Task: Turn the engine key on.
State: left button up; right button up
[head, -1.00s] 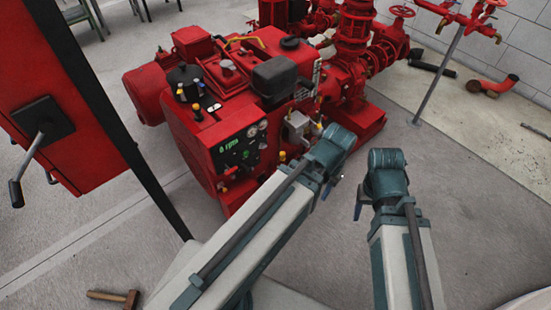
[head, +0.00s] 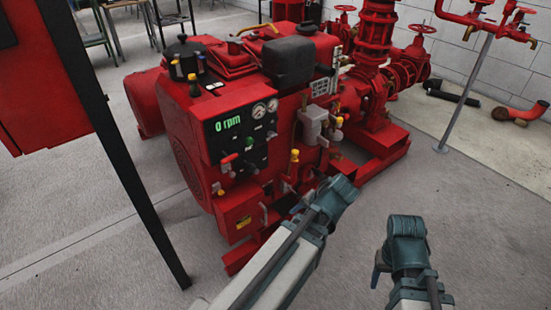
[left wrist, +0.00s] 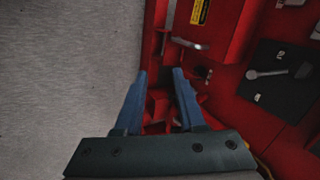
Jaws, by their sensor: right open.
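The red engine (head: 240,110) carries a black control panel (head: 250,128) on its front face. The panel has a green "0 rpm" readout, two round gauges and small controls below them. I cannot tell for certain which control is the key. Part of a dark panel (left wrist: 262,92) with a grey lever-like piece shows at the right of the left wrist view. My left gripper (left wrist: 157,76) is open and empty, its blue fingers apart in front of red engine parts. My right gripper (head: 377,277) is open, apart from the engine at lower right.
A red cabinet (head: 28,75) with a black post (head: 120,160) stands at the left. Red pump pipes and valves (head: 385,60) rise behind the engine. A red pipe on a grey stand (head: 465,90) is at the right. The grey floor right of the engine is clear.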

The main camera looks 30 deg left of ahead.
pick_arm(q)
jog(key=w+a+r+m+t+y, duration=0.1)
jog(key=w+a+r+t+y, duration=0.15)
jog(key=r+y, duration=0.4)
jog(key=m+t+y, duration=0.2)
jog(key=t+y, duration=0.1)
jog(key=y, duration=0.1)
send_near(272, 135)
jog(key=x, duration=0.9)
jog(key=shift+w+f, duration=0.2)
jog(key=shift+d, duration=0.1)
jog(key=shift+c, duration=0.3)
grip_shut()
